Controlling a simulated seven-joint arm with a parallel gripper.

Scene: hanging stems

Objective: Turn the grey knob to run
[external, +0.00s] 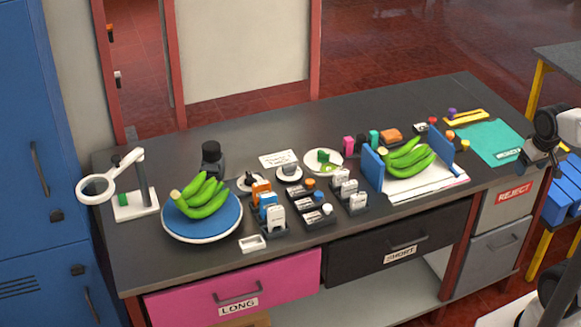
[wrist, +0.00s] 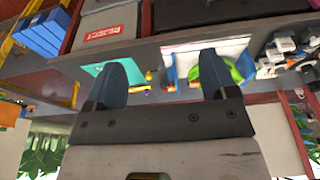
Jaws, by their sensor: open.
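A small grey knob-like piece (external: 289,170) sits on a round white base near the middle of the bench; I cannot read any run mark on it. A similar small round piece (external: 248,182) stands to its left, beside a blue-topped plate. My gripper (external: 541,168) is at the right end of the bench, well away from both. In the wrist view my gripper (wrist: 164,75) shows two blue fingers spread apart with nothing between them. The wrist view shows the bench upside down, and I cannot make out the knob there.
Green bananas (external: 204,196) lie on the blue plate (external: 225,222); more (external: 408,158) lie between blue panels. A white ring on a stand (external: 97,187) is at left. Several small blocks in dark holders (external: 305,200) crowd the middle. A teal mat (external: 492,141) is near my gripper.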

